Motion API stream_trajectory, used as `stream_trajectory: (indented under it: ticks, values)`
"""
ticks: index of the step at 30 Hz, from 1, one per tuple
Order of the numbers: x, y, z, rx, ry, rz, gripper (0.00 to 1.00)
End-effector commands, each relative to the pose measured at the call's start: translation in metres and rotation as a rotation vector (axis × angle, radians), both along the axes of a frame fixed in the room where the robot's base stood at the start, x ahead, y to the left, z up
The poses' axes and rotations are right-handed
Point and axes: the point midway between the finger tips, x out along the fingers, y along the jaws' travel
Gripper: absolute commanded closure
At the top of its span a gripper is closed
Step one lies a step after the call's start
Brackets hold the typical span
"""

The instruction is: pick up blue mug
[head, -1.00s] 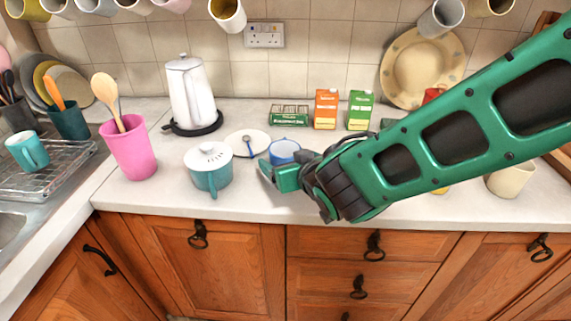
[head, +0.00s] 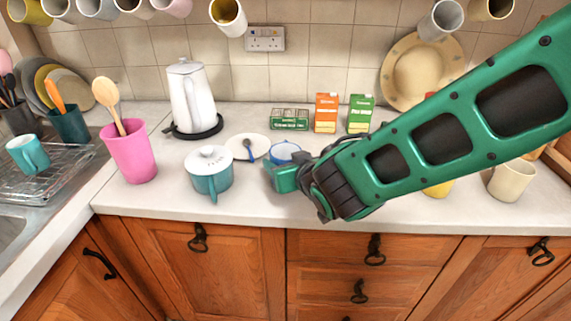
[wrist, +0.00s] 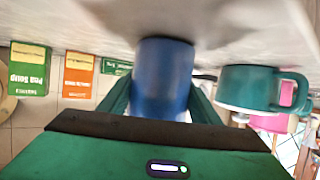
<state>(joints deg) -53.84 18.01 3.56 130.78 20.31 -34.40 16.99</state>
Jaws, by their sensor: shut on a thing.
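The blue mug (head: 285,149) stands at the middle of the counter, just right of the white saucer; its pale inside and blue rim show in the head view. My gripper (head: 283,168) is around it, and the near finger hides the mug's lower front. In the wrist view, which is upside down, the blue mug (wrist: 163,75) sits between the two green fingers of my gripper (wrist: 162,103), shut on its sides. The mug's base appears at or very near the counter; I cannot tell if there is a gap. Its handle is not visible.
A teal lidded pot (head: 208,174) stands left of my gripper. A white saucer (head: 246,147) with a spoon lies behind it. A white kettle (head: 191,97), orange box (head: 326,113) and green boxes (head: 361,113) stand farther back. A cream mug (head: 510,181) is at right.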

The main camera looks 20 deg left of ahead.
Motion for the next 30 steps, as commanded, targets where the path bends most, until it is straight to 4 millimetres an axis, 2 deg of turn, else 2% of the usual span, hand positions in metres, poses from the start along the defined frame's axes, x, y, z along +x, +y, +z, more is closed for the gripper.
stream_trajectory:
  ticks: [5, 9, 15, 21, 30]
  values:
    - [0.0, 0.001, 0.019, 0.006, -0.003, 0.0, 0.74]
    - [-0.003, 0.002, 0.045, 0.007, -0.005, 0.002, 0.74]
    - [-0.046, 0.023, 0.069, 0.004, -0.004, 0.006, 0.74]
    - [-0.08, 0.039, 0.091, 0.003, -0.002, 0.005, 0.74]
    - [-0.104, 0.05, 0.107, 0.003, -0.002, 0.002, 0.74]
